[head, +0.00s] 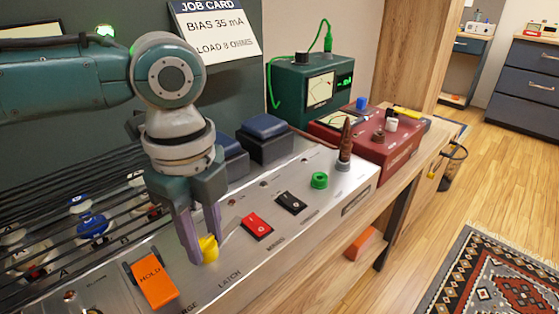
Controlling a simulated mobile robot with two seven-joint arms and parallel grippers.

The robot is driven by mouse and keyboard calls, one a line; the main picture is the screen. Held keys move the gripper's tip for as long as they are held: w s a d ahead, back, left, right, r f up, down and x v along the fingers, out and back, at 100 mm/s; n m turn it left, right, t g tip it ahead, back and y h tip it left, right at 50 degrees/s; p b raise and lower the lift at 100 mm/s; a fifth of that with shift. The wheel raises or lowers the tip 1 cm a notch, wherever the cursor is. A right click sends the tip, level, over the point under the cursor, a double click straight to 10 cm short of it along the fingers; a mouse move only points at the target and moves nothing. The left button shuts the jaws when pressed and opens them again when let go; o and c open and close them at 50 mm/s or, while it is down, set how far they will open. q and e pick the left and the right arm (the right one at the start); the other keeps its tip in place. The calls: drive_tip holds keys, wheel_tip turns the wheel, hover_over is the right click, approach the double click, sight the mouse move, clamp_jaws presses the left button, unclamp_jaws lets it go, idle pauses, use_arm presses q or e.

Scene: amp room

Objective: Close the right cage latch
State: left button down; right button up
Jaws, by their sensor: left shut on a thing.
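My left gripper (203,246) comes down from the upper left and points at the metal panel. Its fingers are shut on a yellow knob (210,250), which they partly hide. The knob is beside the printed word LATCH on the sloped panel (262,262). A thin grey strip shows just right of the fingers; I cannot tell if it joins the knob. The cage (60,235) of dark bars covers several tubes at the left, and my arm hides part of it. I cannot tell whether the latch is engaged. My right gripper is not in view.
An orange HOLD flap (153,284) is close left of the knob. A red switch (257,226), a black switch (291,202) and a green knob (319,180) are to the right. Behind are dark blue blocks (264,138), a green meter (305,88) and a red unit (400,148).

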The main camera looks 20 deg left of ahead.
use_arm(q)
drive_tip(key=n+p, duration=0.3)
drive_tip(key=p, duration=0.1)
drive_tip(key=shift+d+r+n, duration=0.1)
drive_tip(key=shift+r+n, duration=0.2)
drive_tip(key=shift+n, duration=0.1)
drive_tip(key=n+p, duration=0.2)
drive_tip(key=shift+n, duration=0.4)
drive_tip(key=n+p, duration=0.3)
drive_tip(key=n, duration=0.1)
drive_tip(key=shift+f, duration=0.15)
drive_tip(key=shift+f+n+p, duration=0.1)
drive_tip(key=shift+n+p, duration=0.55)
drive_tip(key=shift+n, duration=1.15)
drive_tip(key=c, duration=0.6)
unclamp_jaws()
drive_tip(key=shift+o, duration=0.2)
